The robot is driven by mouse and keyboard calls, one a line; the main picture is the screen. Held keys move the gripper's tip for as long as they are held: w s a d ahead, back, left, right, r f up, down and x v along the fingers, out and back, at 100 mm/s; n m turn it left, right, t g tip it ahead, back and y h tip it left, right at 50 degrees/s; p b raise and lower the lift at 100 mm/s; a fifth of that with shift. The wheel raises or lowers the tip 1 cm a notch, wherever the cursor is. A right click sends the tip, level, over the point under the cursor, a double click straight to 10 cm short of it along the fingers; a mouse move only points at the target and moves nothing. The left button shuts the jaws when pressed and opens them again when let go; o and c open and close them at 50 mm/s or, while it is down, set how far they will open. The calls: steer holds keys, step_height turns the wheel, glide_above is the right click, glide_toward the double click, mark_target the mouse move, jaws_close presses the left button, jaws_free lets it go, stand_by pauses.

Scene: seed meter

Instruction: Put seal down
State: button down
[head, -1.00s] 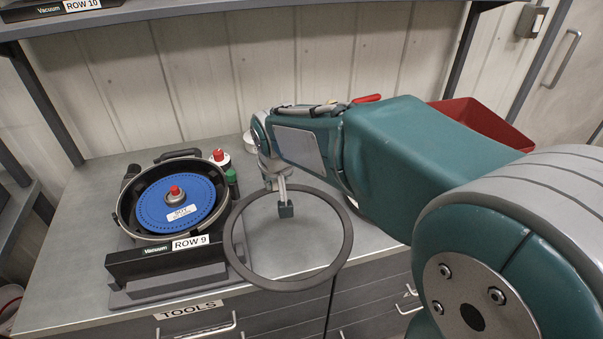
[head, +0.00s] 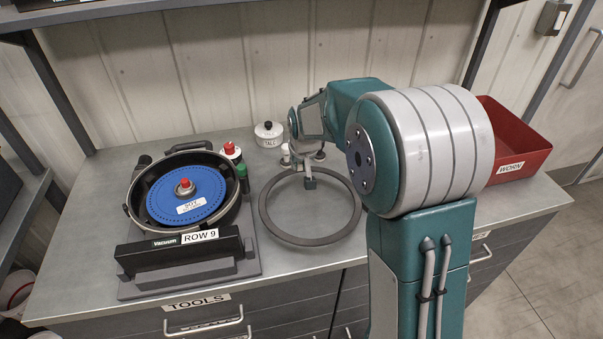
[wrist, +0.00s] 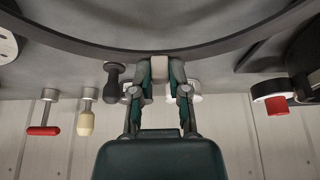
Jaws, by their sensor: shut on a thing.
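The seal is a thin dark grey ring (head: 287,238). In the head view it hangs flat, or nearly so, over the bench to the right of the seed meter. My gripper (head: 309,183) is shut on the ring's far edge. In the wrist view my gripper (wrist: 160,66) has its fingers closed on a small pale block at the ring, and the ring (wrist: 90,47) curves across the top. I cannot tell whether the ring touches the bench. The seed meter (head: 225,215) stands open at left, with a blue disc (head: 160,205) and red knob in it.
The grey bench top (head: 270,290) is clear in front of the ring. A red bin (head: 530,150) marked WORN stands at the right. A white lidded pot (head: 268,138) and small knobbed items stand behind. A ROW 9 Vacuum cover (head: 165,252) fronts the meter.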

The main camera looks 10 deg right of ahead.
steer(key=shift+w+d+f, duration=0.2)
steer(key=shift+w+f, duration=0.3)
steer(key=shift+f, duration=0.15)
step_height(320, 180, down, 4)
steer(key=shift+w+d+r, duration=0.1)
steer(key=shift+w+r, duration=0.05)
steer(key=shift+r, duration=0.05)
steer(key=c, duration=0.6)
jaws_free()
steer(key=v, duration=1.2)
steer(key=shift+t, duration=0.5)
steer(key=s+r, duration=0.2)
steer(key=s, duration=0.7)
steer(key=s+r, duration=0.2)
steer(key=s, duration=0.8)
steer(key=s+r, duration=0.2)
steer(key=s, duration=0.7)
steer(key=shift+s+r, duration=0.15)
steer(key=shift+s, duration=0.1)
